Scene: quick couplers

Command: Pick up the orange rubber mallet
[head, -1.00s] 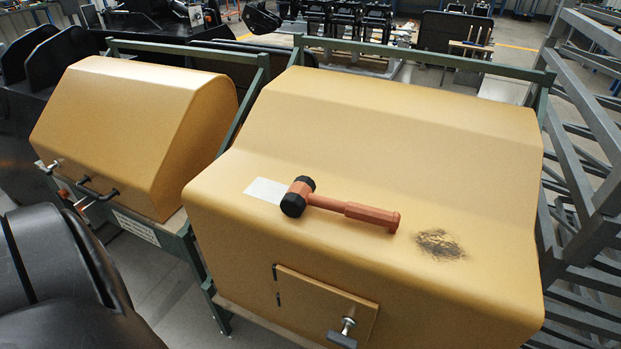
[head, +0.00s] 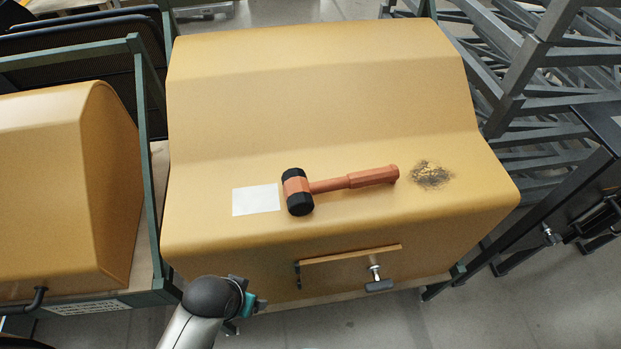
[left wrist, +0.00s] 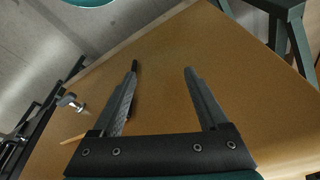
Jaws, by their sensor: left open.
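The orange rubber mallet (head: 352,181) lies on its side on top of the yellow housing (head: 320,110). Its black-faced head points left, beside a pale label, and its orange handle runs right toward a dark worn patch. My left arm comes in from the bottom of the head view; its gripper is not clear there, low in front of the housing and well below the mallet. In the left wrist view my left gripper (left wrist: 160,72) is open and empty, facing the housing's yellow surface. The mallet does not show in that view. My right gripper is not in view.
A small flap (head: 350,254) with a latch knob (head: 377,280) sticks out from the housing's front. A second yellow housing (head: 60,190) stands left behind a green frame (head: 150,170). Grey metal racks (head: 530,70) stand to the right. The housing top around the mallet is clear.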

